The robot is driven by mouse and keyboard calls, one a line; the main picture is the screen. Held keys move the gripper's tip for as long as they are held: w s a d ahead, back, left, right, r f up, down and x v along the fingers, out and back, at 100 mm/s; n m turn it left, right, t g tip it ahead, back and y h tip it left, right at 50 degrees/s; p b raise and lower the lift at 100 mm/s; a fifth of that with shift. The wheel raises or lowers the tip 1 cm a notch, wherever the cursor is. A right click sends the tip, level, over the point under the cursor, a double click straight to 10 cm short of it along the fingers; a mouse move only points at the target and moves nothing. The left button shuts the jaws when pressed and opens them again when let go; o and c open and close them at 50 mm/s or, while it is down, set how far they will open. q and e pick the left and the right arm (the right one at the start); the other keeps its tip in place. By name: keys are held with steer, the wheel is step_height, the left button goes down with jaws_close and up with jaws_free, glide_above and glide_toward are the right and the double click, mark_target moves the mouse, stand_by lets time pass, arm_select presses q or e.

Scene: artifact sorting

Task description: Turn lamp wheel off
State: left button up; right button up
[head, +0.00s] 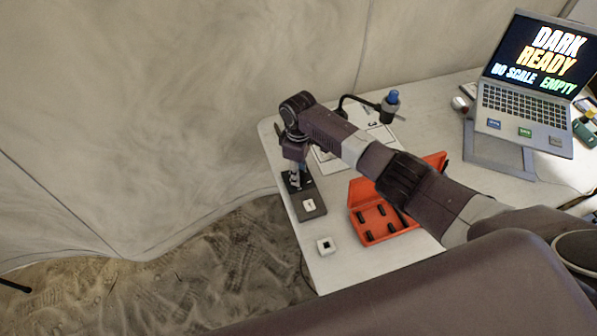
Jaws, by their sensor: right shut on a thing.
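My right arm reaches across the table from the right, and my right gripper (295,181) points down at the far end of a dark flat stand (314,214) near the table's left edge. It is shut on a small part there, which I take to be the lamp wheel; the fingers and wrist mostly hide it. A black bent-neck lamp (358,98) with a blue-topped head (391,104) shows behind my arm; its foot is hidden. I cannot tell whether the lamp is lit. My left gripper is not in view.
An open orange case (376,232) with dark pieces lies under my forearm. A laptop (527,84) showing "DARK READY" stands on a grey riser (497,161) at right. Fabric wall lies behind.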

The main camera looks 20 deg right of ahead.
steer(key=shift+r, duration=0.1)
steer(key=o, duration=1.1)
steer(key=shift+o, duration=0.2)
step_height(320, 180, up, 12)
